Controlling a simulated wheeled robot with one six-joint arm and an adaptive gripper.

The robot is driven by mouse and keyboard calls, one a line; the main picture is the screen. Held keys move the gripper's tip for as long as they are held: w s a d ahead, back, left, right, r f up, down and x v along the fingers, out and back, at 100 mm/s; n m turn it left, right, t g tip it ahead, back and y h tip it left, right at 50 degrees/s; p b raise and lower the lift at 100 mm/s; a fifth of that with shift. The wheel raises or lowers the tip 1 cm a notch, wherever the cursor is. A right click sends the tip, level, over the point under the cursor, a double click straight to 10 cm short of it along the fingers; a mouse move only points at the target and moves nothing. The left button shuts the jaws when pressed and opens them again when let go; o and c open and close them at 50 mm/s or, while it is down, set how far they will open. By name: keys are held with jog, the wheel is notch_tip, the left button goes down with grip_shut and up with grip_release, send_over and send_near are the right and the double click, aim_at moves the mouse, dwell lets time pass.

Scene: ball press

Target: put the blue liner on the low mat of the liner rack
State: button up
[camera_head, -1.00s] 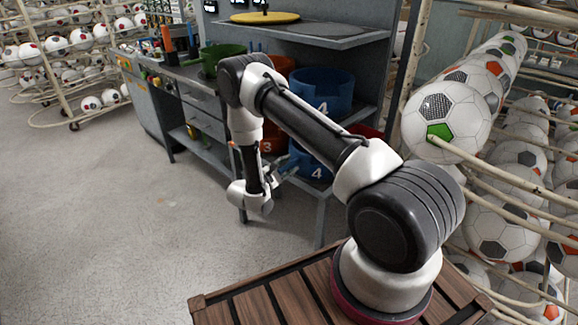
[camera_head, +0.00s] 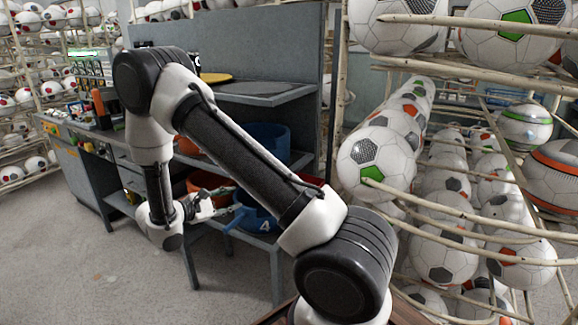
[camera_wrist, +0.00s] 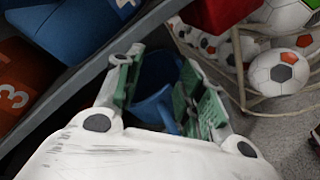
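My gripper (camera_head: 222,201) is at the shelves' left front, beside a blue liner marked 4 (camera_head: 262,222) on the lower level. Another blue liner (camera_head: 271,138) stands on the level above, partly behind my arm. In the wrist view, my gripper's green-padded fingers (camera_wrist: 158,78) are apart. A blue surface (camera_wrist: 153,108) shows between and beyond them; I cannot tell whether they touch it. A blue liner with a white number (camera_wrist: 75,28) is at the upper left there. I cannot make out the low mat.
An orange liner marked 3 (camera_wrist: 22,78) is left in the wrist view. A red container (camera_wrist: 215,12) is at its top. A ball rack (camera_head: 430,200) full of soccer balls stands close on the right. A grey workbench (camera_head: 85,165) is at the left, with open floor before it.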

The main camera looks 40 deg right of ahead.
jog(key=s+d+r+m+g+y, duration=0.2)
jog(key=s+d+r+m+y, duration=0.15)
jog(key=s+r, duration=0.5)
jog(key=s+d+r+m+g+y, duration=0.35)
jog(key=s+r, duration=0.35)
jog(key=r, duration=0.3)
jog(key=s+a+r+m+t+y, duration=0.1)
jog(key=s+a+r+t+y, duration=0.1)
jog(key=s, duration=0.6)
jog(key=s+a+r+m+t+y, duration=0.2)
jog(key=s+r+t+y, duration=0.2)
jog(key=s, duration=0.4)
jog(key=shift+a+r+t+y, duration=0.35)
jog(key=shift+t+y, duration=0.3)
jog(key=shift+y, duration=0.45)
jog(key=shift+d, duration=0.1)
